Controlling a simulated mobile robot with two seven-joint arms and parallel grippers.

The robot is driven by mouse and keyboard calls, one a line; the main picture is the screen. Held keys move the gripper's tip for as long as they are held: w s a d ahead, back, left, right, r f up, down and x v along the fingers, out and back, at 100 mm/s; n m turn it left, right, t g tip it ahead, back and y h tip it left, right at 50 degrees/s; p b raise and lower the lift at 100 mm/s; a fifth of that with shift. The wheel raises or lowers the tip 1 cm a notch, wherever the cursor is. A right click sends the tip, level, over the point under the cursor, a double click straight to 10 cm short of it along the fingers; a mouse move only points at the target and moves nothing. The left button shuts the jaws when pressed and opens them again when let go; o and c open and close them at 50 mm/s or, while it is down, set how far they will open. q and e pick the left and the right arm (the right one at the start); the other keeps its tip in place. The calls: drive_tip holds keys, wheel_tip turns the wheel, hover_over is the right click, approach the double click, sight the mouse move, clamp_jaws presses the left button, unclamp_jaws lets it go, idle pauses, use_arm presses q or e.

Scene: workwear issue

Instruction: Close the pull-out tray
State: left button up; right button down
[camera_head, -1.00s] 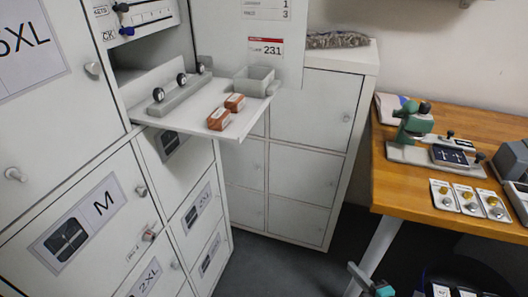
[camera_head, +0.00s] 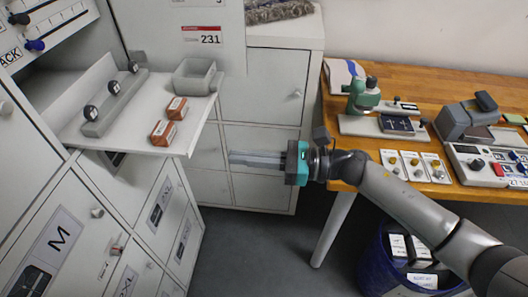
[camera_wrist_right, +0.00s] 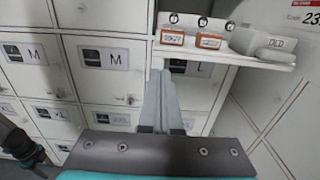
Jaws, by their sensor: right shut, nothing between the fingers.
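The pull-out tray (camera_head: 172,139) sticks out from the white cabinet at the left of the head view, extended. On it are a grey rail with black knobs (camera_head: 114,102), two orange-brown boxes (camera_head: 163,132) and a small grey bin (camera_head: 195,77). My right gripper (camera_head: 232,158) is shut and empty, pointing left, to the right of the tray's front edge and apart from it. In the right wrist view the tray's front edge (camera_wrist_right: 222,57) lies ahead, above my closed fingers (camera_wrist_right: 160,85). My left gripper is not in view.
Locker doors marked M (camera_head: 60,238) are below the tray. A white cabinet (camera_head: 262,88) stands behind my right gripper. A wooden table (camera_head: 432,98) with devices is at the right, and a blue bin (camera_head: 382,262) stands under it. Grey floor is free between.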

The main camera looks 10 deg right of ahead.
sight(192, 152)
drive_tip(key=p+x, duration=0.1)
drive_tip(key=x, duration=0.5)
drive_tip(key=shift+r, duration=0.1)
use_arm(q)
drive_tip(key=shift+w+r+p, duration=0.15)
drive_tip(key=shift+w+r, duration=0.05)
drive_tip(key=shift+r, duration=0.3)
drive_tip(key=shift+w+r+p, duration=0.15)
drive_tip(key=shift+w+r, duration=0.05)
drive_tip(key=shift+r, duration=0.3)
use_arm(e)
drive_tip(key=shift+w+a, duration=0.2)
drive_tip(key=shift+a, duration=0.35)
